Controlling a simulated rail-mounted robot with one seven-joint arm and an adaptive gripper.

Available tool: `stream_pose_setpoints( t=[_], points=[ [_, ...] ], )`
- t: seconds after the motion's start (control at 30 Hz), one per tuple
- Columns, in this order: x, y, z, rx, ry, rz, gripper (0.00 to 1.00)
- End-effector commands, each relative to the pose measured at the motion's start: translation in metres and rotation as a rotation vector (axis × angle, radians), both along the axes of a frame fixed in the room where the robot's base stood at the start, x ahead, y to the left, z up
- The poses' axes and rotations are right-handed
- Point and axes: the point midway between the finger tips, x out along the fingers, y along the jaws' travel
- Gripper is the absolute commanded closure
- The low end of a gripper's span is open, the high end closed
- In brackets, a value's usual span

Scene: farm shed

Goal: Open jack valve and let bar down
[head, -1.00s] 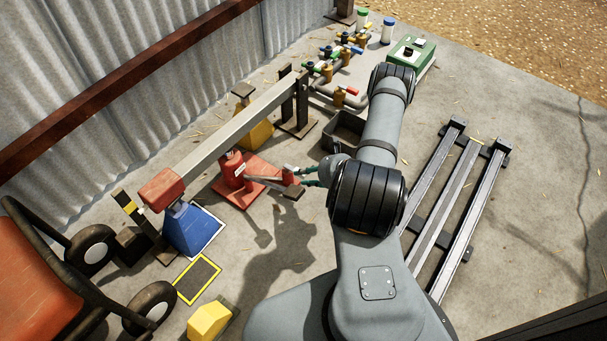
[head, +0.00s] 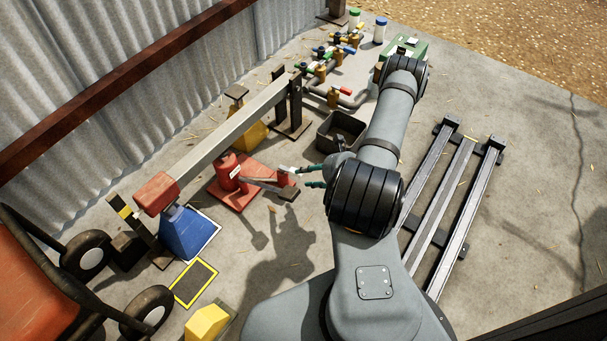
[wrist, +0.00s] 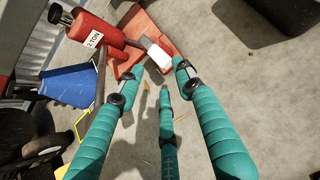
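The red jack (head: 229,172) stands on a red base plate under the bar. In the wrist view its cylinder (wrist: 91,38) bears a "2 TON" label. A lever-like part with a white piece (wrist: 157,54) sticks out from it towards my gripper; I cannot tell which part is the valve. The long grey bar (head: 233,125) slopes above the jack, with a red block (head: 157,193) at its near end over a blue stand (head: 187,232). Any gap there is unclear. My gripper (wrist: 156,80) has its teal fingers spread and empty, just short of the white piece.
A yellow stand (head: 250,134) and dark post (head: 294,105) are by the bar's far end. A dark bin (head: 318,142) lies beyond my gripper. Pipes with valves (head: 335,97) and a green box (head: 412,47) are at the back. Rails (head: 455,190) lie right; a red cart (head: 35,280) is left.

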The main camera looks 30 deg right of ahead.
Motion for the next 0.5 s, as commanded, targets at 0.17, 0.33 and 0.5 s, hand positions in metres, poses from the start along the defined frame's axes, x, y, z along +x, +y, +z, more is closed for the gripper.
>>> stream_pose_setpoints(
  t=[0.17,0.33,0.5],
  points=[
    [-0.024,-0.016,0.029,-0.001,-0.002,-0.008,0.64],
    [-0.04,-0.025,0.047,-0.001,-0.003,-0.006,0.64],
    [-0.048,-0.029,0.056,-0.001,-0.002,-0.004,0.64]
  ],
)
